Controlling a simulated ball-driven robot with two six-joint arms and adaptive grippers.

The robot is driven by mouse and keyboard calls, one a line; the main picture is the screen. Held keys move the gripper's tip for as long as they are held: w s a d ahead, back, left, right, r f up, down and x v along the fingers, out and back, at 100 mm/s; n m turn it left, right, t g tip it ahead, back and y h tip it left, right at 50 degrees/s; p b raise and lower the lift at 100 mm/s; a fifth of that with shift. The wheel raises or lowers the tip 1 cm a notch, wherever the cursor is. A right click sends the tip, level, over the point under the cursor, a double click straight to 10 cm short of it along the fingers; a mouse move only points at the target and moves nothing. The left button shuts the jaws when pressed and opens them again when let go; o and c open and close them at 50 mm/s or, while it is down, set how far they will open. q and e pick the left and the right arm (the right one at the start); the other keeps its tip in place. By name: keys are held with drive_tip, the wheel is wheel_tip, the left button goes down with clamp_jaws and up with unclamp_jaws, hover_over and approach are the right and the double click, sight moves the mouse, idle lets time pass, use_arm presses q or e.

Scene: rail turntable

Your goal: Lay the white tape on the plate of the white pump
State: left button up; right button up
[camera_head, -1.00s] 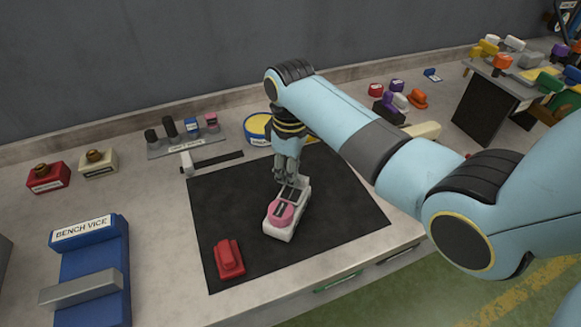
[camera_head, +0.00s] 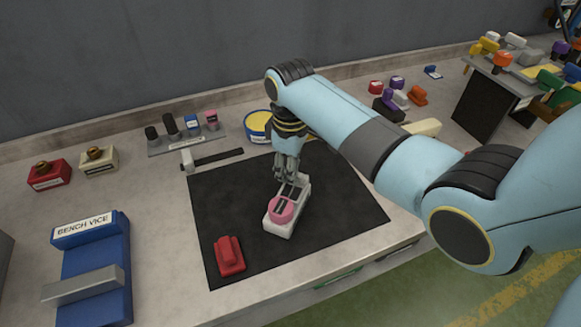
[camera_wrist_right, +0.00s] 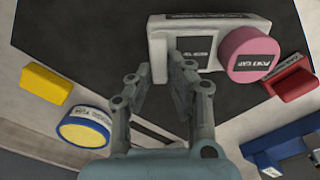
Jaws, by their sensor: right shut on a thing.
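The white pump (camera_head: 280,228) is a low white body on the black mat, with a pink round piece (camera_head: 283,210) on its near end. In the right wrist view the pump (camera_wrist_right: 205,20) lies crosswise beyond the fingers, with the pink piece (camera_wrist_right: 250,54) at its right. My right gripper (camera_head: 289,180) points down at the pump's far end. In the wrist view its fingers (camera_wrist_right: 162,70) are closed about a white piece with a dark label (camera_wrist_right: 196,48), seemingly the white tape. The fingers partly hide it, and I cannot tell whether it touches the plate. My left gripper is out of view.
A red block (camera_head: 230,257) lies on the black mat (camera_head: 345,215), left of the pump. A blue bench vice (camera_head: 95,260) stands at left. A yellow-and-blue round tub (camera_head: 258,126) and a rack of small items (camera_head: 185,142) are behind. The mat's right side is clear.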

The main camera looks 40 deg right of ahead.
drive_tip(key=shift+f, duration=0.25)
idle(0.7)
drive_tip(key=o, duration=0.8)
drive_tip(key=shift+r, duration=0.15)
wheel_tip(320, 180, up, 12)
drive_tip(key=shift+f, duration=0.2)
drive_tip(key=shift+s, duration=0.1)
